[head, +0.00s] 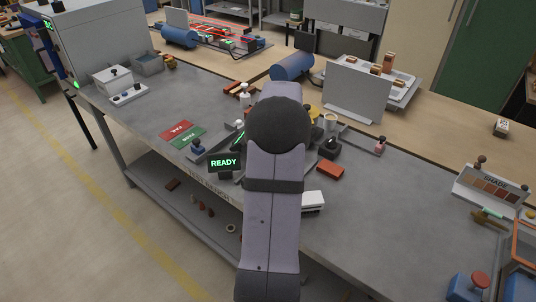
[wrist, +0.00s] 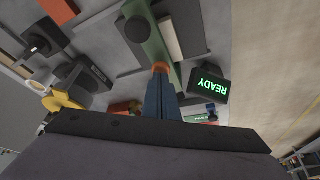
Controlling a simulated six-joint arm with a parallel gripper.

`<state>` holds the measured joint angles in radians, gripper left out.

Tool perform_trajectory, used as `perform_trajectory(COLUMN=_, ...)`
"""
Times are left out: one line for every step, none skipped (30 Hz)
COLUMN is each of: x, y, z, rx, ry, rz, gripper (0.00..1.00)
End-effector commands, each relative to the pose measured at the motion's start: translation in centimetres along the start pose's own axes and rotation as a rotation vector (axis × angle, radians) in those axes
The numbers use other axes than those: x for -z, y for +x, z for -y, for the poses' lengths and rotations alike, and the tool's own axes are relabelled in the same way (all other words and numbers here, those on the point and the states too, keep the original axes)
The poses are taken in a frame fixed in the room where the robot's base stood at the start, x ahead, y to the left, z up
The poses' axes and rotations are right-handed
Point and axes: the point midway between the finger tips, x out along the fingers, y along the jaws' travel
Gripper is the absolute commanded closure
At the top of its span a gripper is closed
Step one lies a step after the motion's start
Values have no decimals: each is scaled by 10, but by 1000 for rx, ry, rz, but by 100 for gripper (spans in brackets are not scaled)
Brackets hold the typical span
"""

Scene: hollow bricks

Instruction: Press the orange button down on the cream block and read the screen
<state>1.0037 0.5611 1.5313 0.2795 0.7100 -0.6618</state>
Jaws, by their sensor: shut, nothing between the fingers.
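In the wrist view my gripper (wrist: 161,84) is shut and empty, its dark blue fingers together. An orange part (wrist: 160,68), which looks like the button, shows right at the fingertips. I cannot tell whether they touch it or whether it is pressed. A cream block (wrist: 171,37) lies just beyond, beside a green bar with a dark round knob (wrist: 137,29). The dark screen (wrist: 209,87) reads READY in green letters, upside down in this view. In the head view the screen (head: 225,162) also reads READY. My arm hides the button and gripper there.
Red and green cards (head: 182,134) lie left of the screen. A red brick (head: 330,169) and a white ribbed block (head: 313,200) lie right of my arm. A yellow part (wrist: 62,102) is at left in the wrist view. The right bench top (head: 390,215) is mostly clear.

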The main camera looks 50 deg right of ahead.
Motion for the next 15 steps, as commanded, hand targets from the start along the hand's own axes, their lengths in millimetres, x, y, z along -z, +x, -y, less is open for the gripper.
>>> perform_trajectory(x=-2, y=4, z=0, rx=1, ry=0, rz=1, gripper=100)
perform_trajectory(x=-3, y=6, z=0, rx=1, ry=0, rz=1, gripper=100)
perform_trajectory(x=-2, y=5, z=0, rx=0, ry=0, rz=0, gripper=100)
perform_trajectory(x=-2, y=4, z=0, rx=0, ry=0, rz=1, gripper=100)
perform_trajectory(x=-2, y=4, z=0, rx=0, ry=0, rz=1, gripper=100)
perform_trajectory(x=-2, y=3, z=0, rx=1, ry=0, rz=1, gripper=100)
perform_trajectory(x=-1, y=2, z=0, rx=1, ry=0, rz=1, gripper=100)
perform_trajectory(x=-1, y=1, z=0, rx=0, ry=0, rz=1, gripper=100)
perform_trajectory(x=0, y=0, z=0, rx=0, ry=0, rz=1, gripper=100)
perform_trajectory(x=1, y=-2, z=0, rx=0, ry=0, rz=1, gripper=100)
perform_trajectory(x=1, y=-4, z=0, rx=0, ry=0, rz=1, gripper=100)
perform_trajectory(x=3, y=-6, z=0, rx=0, ry=0, rz=0, gripper=100)
perform_trajectory(x=4, y=-9, z=0, rx=0, ry=0, rz=0, gripper=100)
perform_trajectory(x=5, y=-11, z=0, rx=0, ry=0, rz=0, gripper=100)
perform_trajectory(x=6, y=-14, z=0, rx=0, ry=0, rz=0, gripper=100)
